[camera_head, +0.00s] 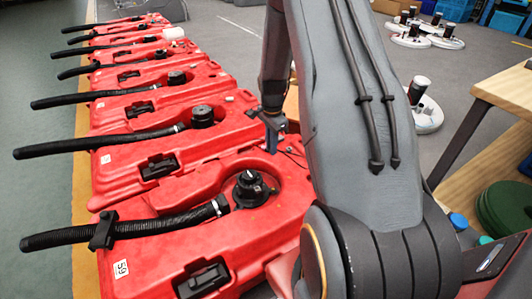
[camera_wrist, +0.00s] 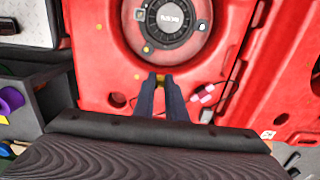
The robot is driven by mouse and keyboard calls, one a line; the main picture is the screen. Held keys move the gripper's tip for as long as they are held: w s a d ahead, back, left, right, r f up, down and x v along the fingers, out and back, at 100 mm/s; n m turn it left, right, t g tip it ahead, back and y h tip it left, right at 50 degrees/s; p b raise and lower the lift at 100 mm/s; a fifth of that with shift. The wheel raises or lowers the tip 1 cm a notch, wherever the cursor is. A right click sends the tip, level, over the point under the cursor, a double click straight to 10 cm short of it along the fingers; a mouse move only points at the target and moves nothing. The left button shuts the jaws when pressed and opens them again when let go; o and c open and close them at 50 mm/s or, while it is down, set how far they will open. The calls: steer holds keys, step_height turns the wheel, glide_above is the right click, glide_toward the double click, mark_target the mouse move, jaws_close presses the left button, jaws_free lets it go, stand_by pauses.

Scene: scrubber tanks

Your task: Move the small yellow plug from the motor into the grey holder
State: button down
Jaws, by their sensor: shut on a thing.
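My gripper (camera_wrist: 160,80) points down at the red tank (camera_wrist: 95,60) in the wrist view. Its two fingers are shut on the small yellow plug (camera_wrist: 160,77), which shows as a speck of yellow between the tips. The round black motor (camera_wrist: 168,22) sits in the tank's recess just beyond the fingertips.
Several red tanks with black hoses (camera_head: 120,230) stand in a row. A pink-and-white connector (camera_wrist: 204,93) lies right of the fingers. Small yellow spots dot the tank. A wooden table (camera_head: 505,95) stands at the right. Round white-based items (camera_head: 425,115) stand on open floor behind.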

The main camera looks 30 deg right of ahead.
steer(key=b, duration=0.5)
glide_above(288, 150)
steer(key=f, duration=0.1)
steer(key=shift+w+d+f, duration=0.1)
steer(key=shift+w+d, duration=0.25)
steer(key=shift+f+b, duration=1.05)
steer(key=shift+f, duration=2.5)
steer(key=shift+f, duration=0.95)
steer(key=c, duration=1.2)
jaws_free()
